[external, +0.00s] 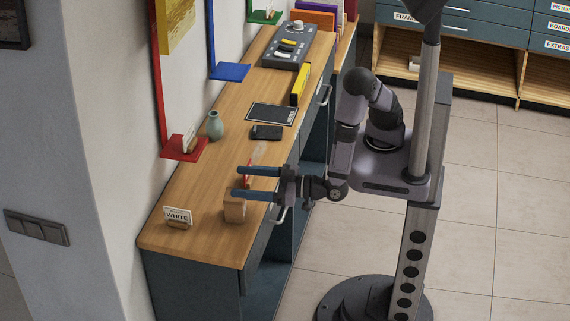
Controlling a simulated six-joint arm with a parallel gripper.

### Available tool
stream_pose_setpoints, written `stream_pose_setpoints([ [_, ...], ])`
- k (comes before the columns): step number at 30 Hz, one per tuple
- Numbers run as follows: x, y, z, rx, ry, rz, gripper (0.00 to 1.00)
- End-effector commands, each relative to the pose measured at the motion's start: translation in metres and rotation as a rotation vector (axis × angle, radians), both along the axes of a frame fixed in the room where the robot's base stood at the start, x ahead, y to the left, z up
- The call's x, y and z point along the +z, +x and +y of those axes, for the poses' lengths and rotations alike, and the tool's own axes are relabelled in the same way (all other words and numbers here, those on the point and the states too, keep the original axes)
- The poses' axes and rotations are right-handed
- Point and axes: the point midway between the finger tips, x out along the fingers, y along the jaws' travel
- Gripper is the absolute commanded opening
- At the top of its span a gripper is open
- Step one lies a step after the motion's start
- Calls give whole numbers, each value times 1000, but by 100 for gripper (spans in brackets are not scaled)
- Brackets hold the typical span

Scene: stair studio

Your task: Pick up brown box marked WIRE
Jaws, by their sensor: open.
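A small brown box (234,212) stands on the wooden counter towards its near end. No WIRE marking is readable on it from here. My gripper (236,183) points left over the counter with its two dark fingers apart and nothing seen between them. The nearer finger crosses in front of the top of the brown box. I cannot tell whether it touches the box or is above it.
A WHITE card in a holder (178,217) stands left of the box. A thin red item (248,172) is close behind the fingers. Further back are a green vase (215,125), a dark block (267,132), a black mat (272,114), a yellow item (300,84) and a control panel (289,45).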

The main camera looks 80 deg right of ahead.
Motion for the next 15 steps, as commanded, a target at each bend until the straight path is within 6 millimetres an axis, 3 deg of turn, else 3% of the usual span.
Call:
stream_pose_setpoints([
  [6,-44,0,0,1,-3,2,70],
  [15,-62,1,0,1,2,0,70],
])
